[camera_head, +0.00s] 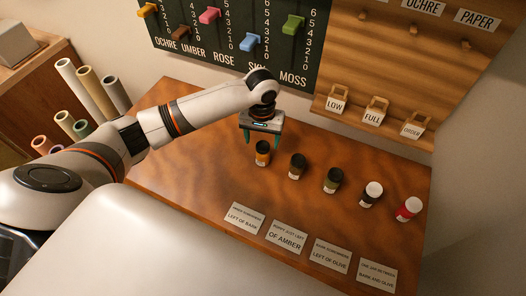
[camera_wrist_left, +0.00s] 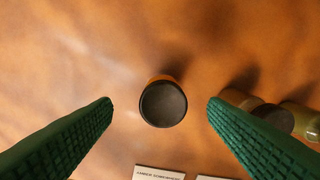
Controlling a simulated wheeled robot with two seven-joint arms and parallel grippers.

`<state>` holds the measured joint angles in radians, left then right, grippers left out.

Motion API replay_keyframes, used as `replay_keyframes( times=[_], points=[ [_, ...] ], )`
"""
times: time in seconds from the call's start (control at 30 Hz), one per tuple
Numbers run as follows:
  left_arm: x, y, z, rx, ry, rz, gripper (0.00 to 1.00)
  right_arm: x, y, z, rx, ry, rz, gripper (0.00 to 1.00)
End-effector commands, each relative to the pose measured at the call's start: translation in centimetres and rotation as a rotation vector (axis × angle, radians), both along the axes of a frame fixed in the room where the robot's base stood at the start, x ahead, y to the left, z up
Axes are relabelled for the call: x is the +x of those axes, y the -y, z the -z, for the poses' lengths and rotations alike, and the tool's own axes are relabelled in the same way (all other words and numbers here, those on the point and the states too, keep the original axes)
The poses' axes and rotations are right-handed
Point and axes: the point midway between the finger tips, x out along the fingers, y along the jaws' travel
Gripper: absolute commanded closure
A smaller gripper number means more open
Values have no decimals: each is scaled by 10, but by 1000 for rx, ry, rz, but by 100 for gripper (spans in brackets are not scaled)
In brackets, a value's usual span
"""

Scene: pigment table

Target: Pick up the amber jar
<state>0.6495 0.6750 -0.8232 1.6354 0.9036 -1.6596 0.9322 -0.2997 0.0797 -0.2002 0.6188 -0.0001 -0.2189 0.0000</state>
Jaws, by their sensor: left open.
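The amber jar (camera_head: 262,156) has a dark lid and stands upright at the left end of a row of jars on the wooden table. My left gripper (camera_head: 249,138) is open just above and behind it in the head view, with its green fingers pointing down. In the left wrist view the amber jar (camera_wrist_left: 163,103) shows from above, its dark lid between the two spread fingers (camera_wrist_left: 160,105), apart from both. My right gripper is not in view.
To the right stand a brown jar (camera_head: 297,166), an olive jar (camera_head: 333,181), a white-lidded jar (camera_head: 371,194) and a red jar (camera_head: 408,209). Several printed cards, one a left card (camera_head: 244,217), lie along the front. A slider board (camera_head: 235,60) stands behind.

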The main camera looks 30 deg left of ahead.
Motion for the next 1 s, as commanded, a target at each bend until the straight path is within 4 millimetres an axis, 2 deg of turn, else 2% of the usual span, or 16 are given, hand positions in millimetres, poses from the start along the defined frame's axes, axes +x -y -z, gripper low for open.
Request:
replay_keyframes(
  times=[0.23, 0.5, 0.8, 1.0],
  points=[
    [-1, 1, 18, 1, 0, 0, 32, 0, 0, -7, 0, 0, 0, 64],
    [-1, 2, 57, 1, 1, 1, 32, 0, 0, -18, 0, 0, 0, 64],
    [-1, 3, 63, 1, 3, 2, 32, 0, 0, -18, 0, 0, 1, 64],
    [-1, 3, 63, 1, 3, 2, 65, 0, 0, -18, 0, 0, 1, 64]
  ],
)
